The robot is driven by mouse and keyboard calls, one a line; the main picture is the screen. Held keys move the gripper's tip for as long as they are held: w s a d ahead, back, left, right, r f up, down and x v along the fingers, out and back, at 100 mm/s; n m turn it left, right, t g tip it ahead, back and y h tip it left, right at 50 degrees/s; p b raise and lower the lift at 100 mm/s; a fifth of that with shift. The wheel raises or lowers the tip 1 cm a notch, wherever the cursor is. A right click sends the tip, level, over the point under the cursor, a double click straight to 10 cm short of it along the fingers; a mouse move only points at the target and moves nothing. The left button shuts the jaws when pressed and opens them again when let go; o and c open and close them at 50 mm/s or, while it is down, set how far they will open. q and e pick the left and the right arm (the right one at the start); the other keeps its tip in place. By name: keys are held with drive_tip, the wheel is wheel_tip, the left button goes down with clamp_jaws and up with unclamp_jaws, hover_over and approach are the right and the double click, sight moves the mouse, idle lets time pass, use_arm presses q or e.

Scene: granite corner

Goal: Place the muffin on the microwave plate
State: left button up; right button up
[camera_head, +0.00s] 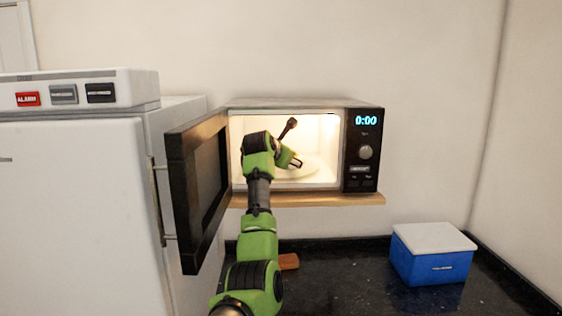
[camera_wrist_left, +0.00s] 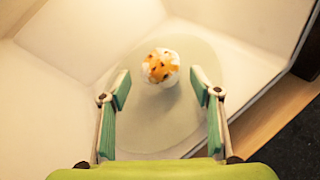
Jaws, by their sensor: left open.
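The muffin (camera_wrist_left: 160,66) has a pale base and an orange top with dark specks. In the left wrist view it appears to sit on the pale round microwave plate (camera_wrist_left: 150,132), towards its far part. My left gripper (camera_wrist_left: 161,90) is open, with its fingers apart on either side and the muffin just beyond the tips, not gripped. In the head view the left gripper (camera_head: 292,150) is inside the lit microwave (camera_head: 300,104), over the plate (camera_head: 312,168). The muffin cannot be made out in the head view. My right gripper is not in view.
The microwave door (camera_head: 196,190) stands open to the left, close to my arm. The microwave rests on a wooden shelf (camera_head: 330,199). Below, a blue box with a white lid (camera_head: 432,262) and a brown object (camera_head: 289,262) stand on the dark counter (camera_head: 345,280).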

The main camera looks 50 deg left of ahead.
use_arm(q)
drive_tip(key=b+v, duration=0.4)
drive_tip(key=v, duration=0.4)
drive_tip(key=shift+s, duration=0.15)
drive_tip(key=shift+d, duration=0.1)
